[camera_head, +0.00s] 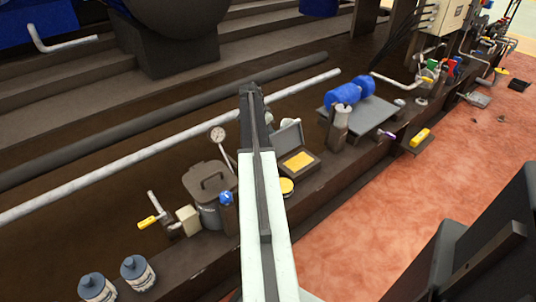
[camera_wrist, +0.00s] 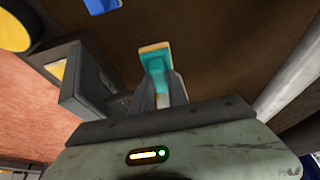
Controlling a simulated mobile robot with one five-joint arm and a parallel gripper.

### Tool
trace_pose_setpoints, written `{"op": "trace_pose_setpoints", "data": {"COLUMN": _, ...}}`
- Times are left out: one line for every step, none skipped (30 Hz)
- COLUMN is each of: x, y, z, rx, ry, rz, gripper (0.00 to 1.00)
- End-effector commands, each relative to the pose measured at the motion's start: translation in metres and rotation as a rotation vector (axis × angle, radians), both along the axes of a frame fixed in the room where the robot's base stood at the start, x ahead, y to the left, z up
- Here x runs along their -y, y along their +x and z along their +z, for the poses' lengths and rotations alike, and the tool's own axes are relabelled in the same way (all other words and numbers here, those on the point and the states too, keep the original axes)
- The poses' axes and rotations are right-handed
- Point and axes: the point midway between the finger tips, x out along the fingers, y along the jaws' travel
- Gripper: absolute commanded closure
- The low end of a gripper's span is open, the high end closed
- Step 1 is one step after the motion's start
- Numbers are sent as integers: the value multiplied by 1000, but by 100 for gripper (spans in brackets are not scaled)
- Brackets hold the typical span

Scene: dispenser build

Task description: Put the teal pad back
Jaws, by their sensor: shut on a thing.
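A teal pad (camera_wrist: 156,62) with a tan or orange end shows in the wrist view. My gripper (camera_wrist: 158,88) is shut on it, with the fingers on either side of its lower part. The pad is hidden behind my arm in the head view. A small dark case (camera_head: 312,166) with a raised lid and a yellow-orange inside stands just right of my arm. In the wrist view a dark box (camera_wrist: 90,85), seemingly the same case, lies to the left of the pad, apart from it.
A round yellow-topped tin (camera_head: 286,187) sits by the case. A grey lidded bin (camera_head: 208,190), a gauge (camera_head: 217,134) and a blue-knobbed part (camera_head: 226,199) stand left of my arm. A blue motor (camera_head: 350,92) is at the right. A long pale pipe (camera_head: 120,162) runs behind.

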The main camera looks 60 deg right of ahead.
Motion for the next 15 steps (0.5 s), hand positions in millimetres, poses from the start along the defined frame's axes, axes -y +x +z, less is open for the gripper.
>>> {"op": "trace_pose_setpoints", "data": {"x": 0, "y": 0, "z": -17, "rx": 0, "ry": 0, "rz": 0, "gripper": 100}}
{"op": "trace_pose_setpoints", "data": {"x": 0, "y": 0, "z": -18, "rx": 0, "ry": 0, "rz": 0, "gripper": 100}}
{"op": "trace_pose_setpoints", "data": {"x": 0, "y": 0, "z": -18, "rx": 0, "ry": 0, "rz": 0, "gripper": 100}}
{"op": "trace_pose_setpoints", "data": {"x": 0, "y": 0, "z": -17, "rx": 0, "ry": 0, "rz": 0, "gripper": 100}}
{"op": "trace_pose_setpoints", "data": {"x": 0, "y": 0, "z": -16, "rx": 0, "ry": 0, "rz": 0, "gripper": 100}}
{"op": "trace_pose_setpoints", "data": {"x": 0, "y": 0, "z": -15, "rx": 0, "ry": 0, "rz": 0, "gripper": 100}}
{"op": "trace_pose_setpoints", "data": {"x": 0, "y": 0, "z": -17, "rx": 0, "ry": 0, "rz": 0, "gripper": 100}}
{"op": "trace_pose_setpoints", "data": {"x": 0, "y": 0, "z": -20, "rx": 0, "ry": 0, "rz": 0, "gripper": 100}}
{"op": "trace_pose_setpoints", "data": {"x": 0, "y": 0, "z": -25, "rx": 0, "ry": 0, "rz": 0, "gripper": 100}}
{"op": "trace_pose_setpoints", "data": {"x": 0, "y": 0, "z": -31, "rx": 0, "ry": 0, "rz": 0, "gripper": 100}}
{"op": "trace_pose_setpoints", "data": {"x": 0, "y": 0, "z": -37, "rx": 0, "ry": 0, "rz": 0, "gripper": 100}}
{"op": "trace_pose_setpoints", "data": {"x": 0, "y": 0, "z": -45, "rx": 0, "ry": 0, "rz": 0, "gripper": 100}}
{"op": "trace_pose_setpoints", "data": {"x": 0, "y": 0, "z": -51, "rx": 0, "ry": 0, "rz": 0, "gripper": 100}}
{"op": "trace_pose_setpoints", "data": {"x": 0, "y": 0, "z": -57, "rx": 0, "ry": 0, "rz": 0, "gripper": 100}}
{"op": "trace_pose_setpoints", "data": {"x": 0, "y": 0, "z": -62, "rx": 0, "ry": 0, "rz": 0, "gripper": 100}}
